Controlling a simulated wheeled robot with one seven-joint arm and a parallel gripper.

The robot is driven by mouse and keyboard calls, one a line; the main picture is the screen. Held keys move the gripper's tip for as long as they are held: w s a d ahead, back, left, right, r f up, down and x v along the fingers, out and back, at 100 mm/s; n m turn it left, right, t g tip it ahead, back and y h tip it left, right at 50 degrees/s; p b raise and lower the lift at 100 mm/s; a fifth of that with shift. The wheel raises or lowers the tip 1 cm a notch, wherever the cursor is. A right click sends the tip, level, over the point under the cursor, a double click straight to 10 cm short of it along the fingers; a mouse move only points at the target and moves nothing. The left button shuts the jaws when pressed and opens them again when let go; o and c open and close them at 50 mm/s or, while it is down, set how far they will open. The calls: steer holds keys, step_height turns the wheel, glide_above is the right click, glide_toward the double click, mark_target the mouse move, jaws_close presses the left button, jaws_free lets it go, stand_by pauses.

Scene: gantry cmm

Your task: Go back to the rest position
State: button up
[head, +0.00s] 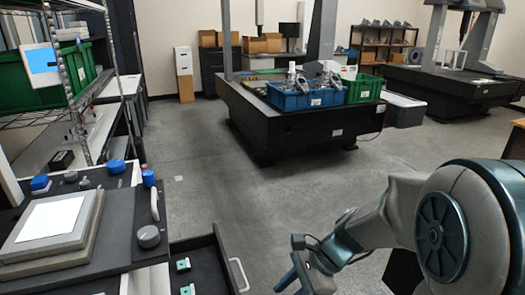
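My gripper (294,275) is low in the head view, near the bottom edge and right of an open drawer. Its blue fingertips point down and to the left. Part of it is cut off by the frame, and the gap between the fingers is too unclear to tell whether it is open or shut. No held object shows. My arm reaches in from the right side of the view, bent over bare floor.
The open drawer (212,262) with small green parts juts out beside my gripper. A worktop (118,235) with knobs and a plate is at left. A black granite table (290,130) with blue and green crates stands ahead. Grey floor between is clear.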

steer(key=s+d+r+n+t+h+p, duration=0.2)
steer(key=s+d+r+n+h+p, duration=0.1)
steer(key=r+n, duration=0.4)
steer(key=s+d+r+n+t+h+p, duration=0.2)
steer(key=s+d+r+n+h+p, duration=0.1)
steer(key=r+n, duration=0.5)
steer(key=d+r+h+p, duration=0.1)
steer(key=d+p, duration=0.1)
steer(key=d, duration=0.1)
steer(key=shift+d+r+h+p, duration=0.2)
steer(key=shift+d+h+p, duration=0.1)
steer(key=shift+p, duration=0.1)
steer(key=shift+s+d, duration=0.1)
